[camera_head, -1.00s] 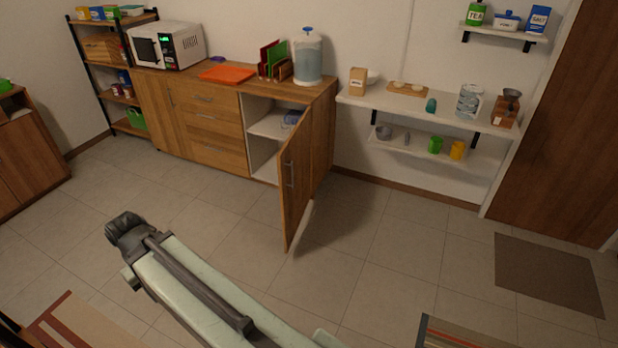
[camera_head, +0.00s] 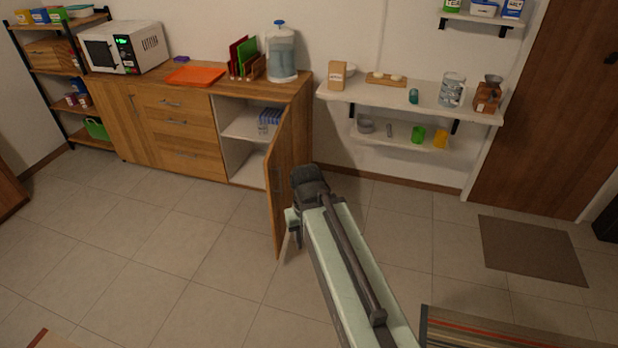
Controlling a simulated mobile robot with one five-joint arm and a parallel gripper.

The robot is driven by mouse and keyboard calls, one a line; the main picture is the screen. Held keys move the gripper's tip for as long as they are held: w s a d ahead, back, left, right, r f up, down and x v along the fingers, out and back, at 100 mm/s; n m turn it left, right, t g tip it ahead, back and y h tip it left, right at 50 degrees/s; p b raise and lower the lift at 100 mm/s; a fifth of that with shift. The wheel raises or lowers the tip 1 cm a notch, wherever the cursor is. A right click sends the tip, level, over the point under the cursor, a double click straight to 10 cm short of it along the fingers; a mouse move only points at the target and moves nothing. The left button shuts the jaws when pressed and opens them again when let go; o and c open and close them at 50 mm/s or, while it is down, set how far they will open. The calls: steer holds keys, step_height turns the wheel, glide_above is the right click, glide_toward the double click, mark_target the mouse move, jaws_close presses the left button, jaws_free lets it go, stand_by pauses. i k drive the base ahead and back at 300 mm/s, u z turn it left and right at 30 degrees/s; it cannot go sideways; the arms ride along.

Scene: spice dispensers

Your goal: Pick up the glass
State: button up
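A clear glass vessel with grey-blue markings (camera_head: 452,90) stands upright on the upper white shelf at the right. A green cup (camera_head: 417,134) and a yellow cup (camera_head: 440,139) stand on the lower shelf beneath it. A blue and white item (camera_head: 269,119) sits inside the open cabinet; it is too small to make out. I cannot tell for sure which of these is the glass. My arm reaches up from the bottom right, with its dark end in front of the open cabinet door. My gripper's fingers do not show. Nothing is seen held.
The wooden cabinet door (camera_head: 284,190) stands open into the room. A water dispenser (camera_head: 282,54), an orange tray (camera_head: 196,76) and a microwave (camera_head: 124,47) are on the counter. A wooden grinder (camera_head: 488,95) stands right of the vessel. The tiled floor is largely clear.

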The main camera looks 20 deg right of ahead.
mark_target(261, 122)
steer(key=z, duration=0.2)
steer(key=i, duration=1)
steer(key=u, duration=0.1)
